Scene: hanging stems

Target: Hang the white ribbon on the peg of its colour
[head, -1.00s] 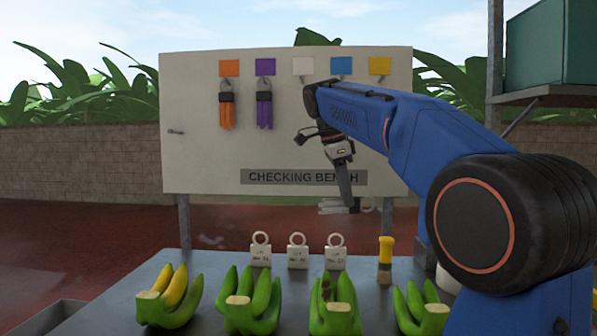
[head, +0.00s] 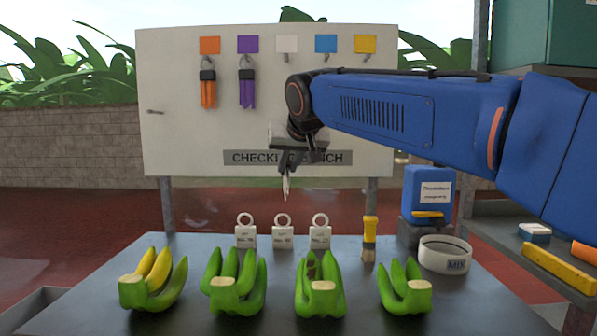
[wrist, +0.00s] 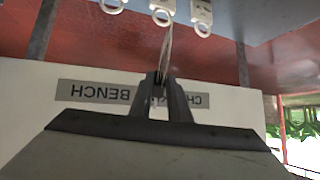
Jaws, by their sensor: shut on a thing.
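My gripper (head: 289,168) is shut on the white ribbon (head: 286,187), in front of the lower edge of the board. The ribbon looks thin and edge-on, pointing down in the head view. In the wrist view the ribbon (wrist: 166,48) sticks out beyond the closed fingers (wrist: 160,88). The white colour card (head: 287,43) is at the top of the board, between the purple and blue cards, with a small peg (head: 287,58) below it. That peg is bare, and my gripper is well below it.
An orange ribbon (head: 208,88) and a purple ribbon (head: 247,88) hang on their pegs. Blue (head: 326,43) and yellow (head: 365,44) cards have bare pegs. Below stands a bench (head: 215,243) with ringed weights (head: 283,236), banana bunches (head: 236,285), a yellow-handled brush (head: 369,240) and a round tub (head: 444,254).

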